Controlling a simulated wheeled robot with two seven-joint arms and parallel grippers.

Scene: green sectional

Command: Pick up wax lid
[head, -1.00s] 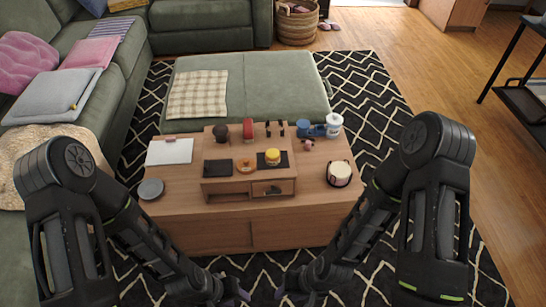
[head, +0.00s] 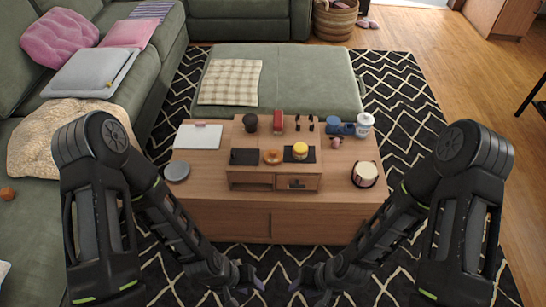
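I cannot tell for sure which object is the wax lid. A small orange-brown round piece (head: 272,156) lies on the wooden desk organizer, between a dark flat pad (head: 244,157) and a yellow-topped jar (head: 300,150). A grey round disc (head: 177,171) lies at the left end of the wooden coffee table (head: 215,219). My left gripper (head: 248,293) and my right gripper (head: 313,293) are low at the bottom of the view, in front of the table and apart from everything on it. Both look open and empty, their fingertips small and partly cut off.
The organizer (head: 274,180) also bears a dark cup (head: 251,123) and a red item (head: 278,120). A white candle-like jar (head: 365,173), a blue mug (head: 333,124) and a clipboard (head: 198,136) stand or lie around it. A green sofa borders the left; patterned rug lies in front.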

